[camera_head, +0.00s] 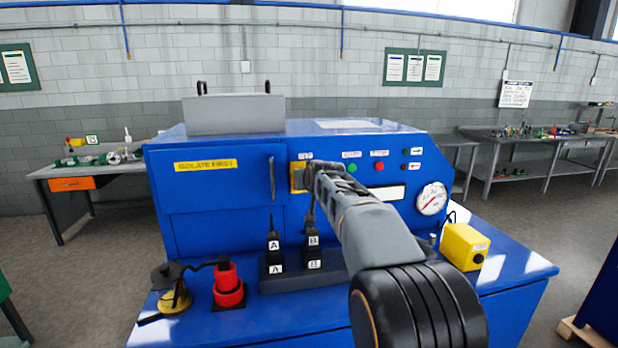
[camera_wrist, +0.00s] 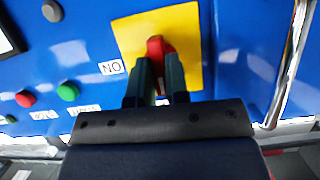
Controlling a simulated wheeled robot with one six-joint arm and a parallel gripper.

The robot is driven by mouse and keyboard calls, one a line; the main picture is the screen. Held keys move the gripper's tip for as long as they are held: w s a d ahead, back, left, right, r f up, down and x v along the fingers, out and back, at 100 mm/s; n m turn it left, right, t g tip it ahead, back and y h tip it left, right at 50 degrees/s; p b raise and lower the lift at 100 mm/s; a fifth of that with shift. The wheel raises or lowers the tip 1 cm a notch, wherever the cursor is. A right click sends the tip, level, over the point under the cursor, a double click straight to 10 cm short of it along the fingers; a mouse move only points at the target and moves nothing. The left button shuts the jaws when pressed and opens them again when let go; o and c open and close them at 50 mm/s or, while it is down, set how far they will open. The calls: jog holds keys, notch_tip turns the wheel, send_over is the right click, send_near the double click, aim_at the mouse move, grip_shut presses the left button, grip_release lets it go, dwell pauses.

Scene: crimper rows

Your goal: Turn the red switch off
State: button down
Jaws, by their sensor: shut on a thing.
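The red switch (camera_wrist: 156,46) sits on a yellow plate (camera_wrist: 190,22) on the blue machine front in the wrist view. My gripper (camera_wrist: 160,72) has its two dark fingers close together on the switch, one on each side, and is shut on it. The switch's red tip shows beyond the fingers; its lower part is hidden between them. A label (camera_wrist: 112,67) reading ON, upside down, is beside the plate. In the head view, the yellow plate (camera_head: 296,177) is partly hidden by my gripper (camera_head: 310,190), and the switch itself cannot be made out.
Green (camera_head: 352,168) and red (camera_head: 379,167) buttons and a gauge (camera_head: 432,199) are right of my gripper. A door handle (camera_head: 271,180) is to the left. Black plugs marked A and B (camera_head: 312,240), a red stacked part (camera_head: 228,285) and a yellow box (camera_head: 464,246) stand on the ledge.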

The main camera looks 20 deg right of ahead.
dwell(0.7)
jog(key=c, duration=1.1)
grip_release()
jog(key=b+v, duration=0.3)
jog(key=v, duration=1)
jog(key=shift+s+a+r, duration=0.15)
jog(key=shift+s+r, duration=0.05)
jog(key=shift+s, duration=0.1)
